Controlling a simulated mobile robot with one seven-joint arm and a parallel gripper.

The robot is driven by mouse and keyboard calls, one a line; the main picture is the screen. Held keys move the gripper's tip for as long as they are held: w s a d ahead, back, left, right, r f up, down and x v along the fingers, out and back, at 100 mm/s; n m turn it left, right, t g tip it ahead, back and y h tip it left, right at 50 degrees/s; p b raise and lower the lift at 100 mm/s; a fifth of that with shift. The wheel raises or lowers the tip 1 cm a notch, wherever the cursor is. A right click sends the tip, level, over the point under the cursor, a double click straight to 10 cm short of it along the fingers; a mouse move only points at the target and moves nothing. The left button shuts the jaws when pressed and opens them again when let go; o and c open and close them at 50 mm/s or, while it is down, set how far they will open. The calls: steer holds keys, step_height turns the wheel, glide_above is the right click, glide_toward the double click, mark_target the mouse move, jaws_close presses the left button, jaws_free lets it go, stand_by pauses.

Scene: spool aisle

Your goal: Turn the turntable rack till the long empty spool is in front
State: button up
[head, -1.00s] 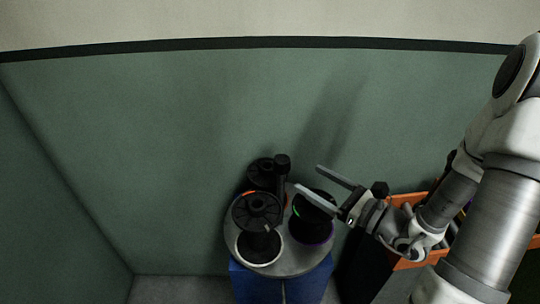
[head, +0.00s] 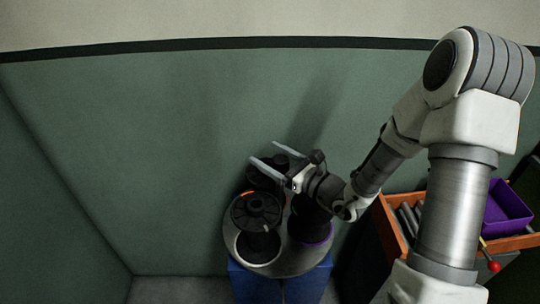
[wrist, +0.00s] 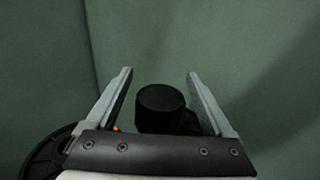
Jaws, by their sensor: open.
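The turntable rack is a grey disc (head: 276,268) on a blue stand. A black spool (head: 257,211) with a white ring at its foot stands at its front left. A second black spool (head: 246,186) with an orange edge is at the back, partly behind my gripper. A dark spool (head: 308,228) with a purple ring is at the right, its top hidden by my arm. I cannot tell which is the long empty spool. My gripper (head: 263,152) is open above the back of the rack. In the wrist view a black upright cylinder (wrist: 160,103) shows between its apart fingers.
A green wall (head: 150,150) stands close behind the rack. At the right is an orange-edged crate (head: 392,226) with grey pieces and a purple box (head: 507,208). A red knob (head: 493,266) is near it. Floor left of the rack is clear.

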steer(key=shift+c, duration=0.3)
jaws_close()
